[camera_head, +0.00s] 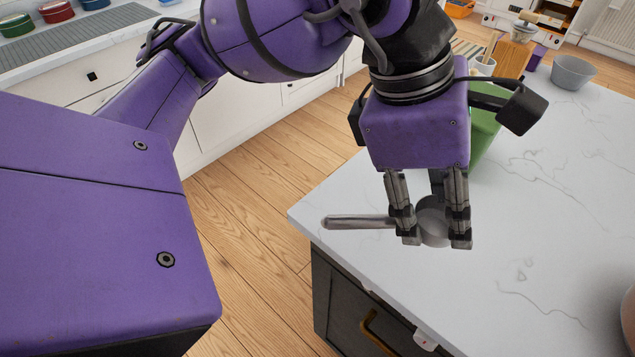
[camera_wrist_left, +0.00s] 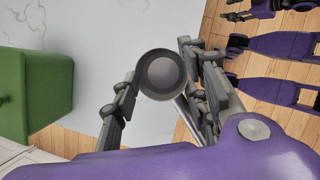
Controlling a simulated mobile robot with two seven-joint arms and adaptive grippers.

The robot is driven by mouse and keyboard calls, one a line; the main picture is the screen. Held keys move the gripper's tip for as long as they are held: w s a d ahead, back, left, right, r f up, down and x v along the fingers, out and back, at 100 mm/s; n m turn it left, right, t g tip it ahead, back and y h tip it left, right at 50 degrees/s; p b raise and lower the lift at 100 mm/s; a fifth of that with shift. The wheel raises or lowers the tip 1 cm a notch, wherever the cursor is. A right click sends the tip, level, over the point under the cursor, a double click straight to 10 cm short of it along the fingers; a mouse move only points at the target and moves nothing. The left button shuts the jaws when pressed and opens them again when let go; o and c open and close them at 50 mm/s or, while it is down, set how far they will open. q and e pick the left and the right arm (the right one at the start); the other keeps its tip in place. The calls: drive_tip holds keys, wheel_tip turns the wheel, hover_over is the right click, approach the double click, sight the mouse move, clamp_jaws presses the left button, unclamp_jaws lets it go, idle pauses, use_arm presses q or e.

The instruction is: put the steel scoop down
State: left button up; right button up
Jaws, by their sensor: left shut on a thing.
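The steel scoop (camera_head: 360,222) is in my left gripper (camera_head: 433,240), which is shut on its round cup. The gripper points down over the counter near this corner; whether the scoop touches the top I cannot tell. In the left wrist view the scoop's round cup (camera_wrist_left: 161,75) sits between the two finger sides of the gripper (camera_wrist_left: 158,95), with its handle partly hidden behind the right fingers. I do not make out my right gripper.
A green container (camera_head: 487,125) stands behind my left gripper, partly hidden; it also shows in the left wrist view (camera_wrist_left: 38,88). A grey bowl (camera_head: 573,73) and a wooden block (camera_head: 513,55) stand at the back. The counter's middle right is clear. A rounded object (camera_head: 628,315) shows at the right edge.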

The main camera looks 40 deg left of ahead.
use_arm(q)
drive_tip(key=w+a+f, duration=0.2)
drive_tip(key=w, duration=0.1)
drive_tip(key=w+a+f, duration=0.2)
drive_tip(key=w+f, duration=0.1)
drive_tip(key=w+a+f, duration=0.2)
drive_tip(key=w+f, duration=0.1)
drive_tip(key=shift+w+a+f, duration=0.15)
drive_tip(key=shift+a+f, duration=0.1)
drive_tip(key=shift+a, duration=0.1)
drive_tip(key=f, duration=0.3)
drive_tip(key=shift+w+a+f, duration=0.15)
drive_tip(key=shift+w+f, duration=0.05)
drive_tip(key=shift+f, duration=0.15)
drive_tip(key=shift+f+b, duration=0.2)
drive_tip(key=shift+b, duration=0.1)
drive_tip(key=o, duration=1.2)
drive_tip(key=shift+r, duration=0.1)
use_arm(e)
drive_tip(key=shift+s+d+f, duration=0.1)
drive_tip(key=shift+s+f, duration=0.05)
drive_tip(key=shift+s, duration=0.1)
